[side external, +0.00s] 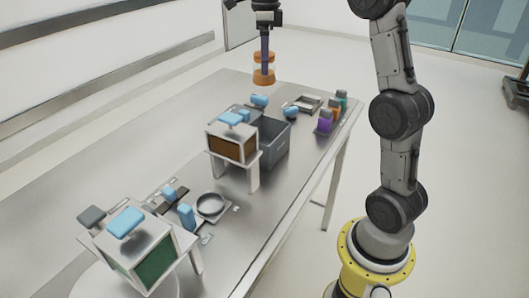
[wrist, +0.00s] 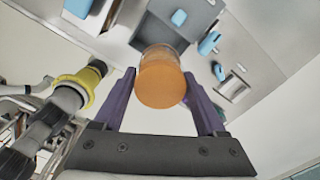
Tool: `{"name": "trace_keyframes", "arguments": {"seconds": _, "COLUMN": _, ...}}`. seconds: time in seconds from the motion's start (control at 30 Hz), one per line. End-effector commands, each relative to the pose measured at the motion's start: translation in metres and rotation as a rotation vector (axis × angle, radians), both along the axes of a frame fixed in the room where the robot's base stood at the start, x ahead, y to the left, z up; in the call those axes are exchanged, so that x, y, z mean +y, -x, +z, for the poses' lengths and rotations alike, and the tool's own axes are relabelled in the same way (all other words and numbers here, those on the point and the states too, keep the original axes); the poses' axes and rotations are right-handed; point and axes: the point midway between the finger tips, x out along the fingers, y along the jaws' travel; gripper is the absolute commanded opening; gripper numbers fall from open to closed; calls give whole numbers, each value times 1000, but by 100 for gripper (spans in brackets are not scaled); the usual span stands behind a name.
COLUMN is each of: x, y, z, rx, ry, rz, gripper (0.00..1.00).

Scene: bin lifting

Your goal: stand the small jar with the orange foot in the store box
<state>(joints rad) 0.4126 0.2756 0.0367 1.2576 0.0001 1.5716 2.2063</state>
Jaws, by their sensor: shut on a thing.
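My gripper (side external: 264,52) is high above the far part of the table. Its purple fingers are shut on a small jar (side external: 263,76) with orange at both ends and a paler middle. The jar hangs about upright, well clear of the table. In the wrist view my gripper (wrist: 159,76) has one finger on each side of the jar, and a round orange end (wrist: 161,85) faces the camera. A grey open-topped box (side external: 275,143), which looks like the store box, stands lower down, behind a brown-fronted box. Its inside is only partly visible.
The brown-fronted box (side external: 232,148) stands on a raised stand with a blue handle on top. A green-sided box (side external: 150,262) stands near. Purple (side external: 324,125), orange and green containers stand at the right edge. A round dish (side external: 210,205) lies mid-table. The table's far left is clear.

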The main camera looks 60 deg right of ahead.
Motion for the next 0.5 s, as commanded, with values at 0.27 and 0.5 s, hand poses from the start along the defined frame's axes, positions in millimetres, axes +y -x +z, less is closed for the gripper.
{"name": "trace_keyframes", "arguments": {"seconds": 0.27, "x": -1, "y": 0, "z": -39, "rx": 3, "ry": -1, "rz": -2, "gripper": 11}}
{"name": "trace_keyframes", "arguments": {"seconds": 0.5, "x": 0, "y": 1, "z": -70, "rx": 3, "ry": -2, "rz": 0, "gripper": 11}}
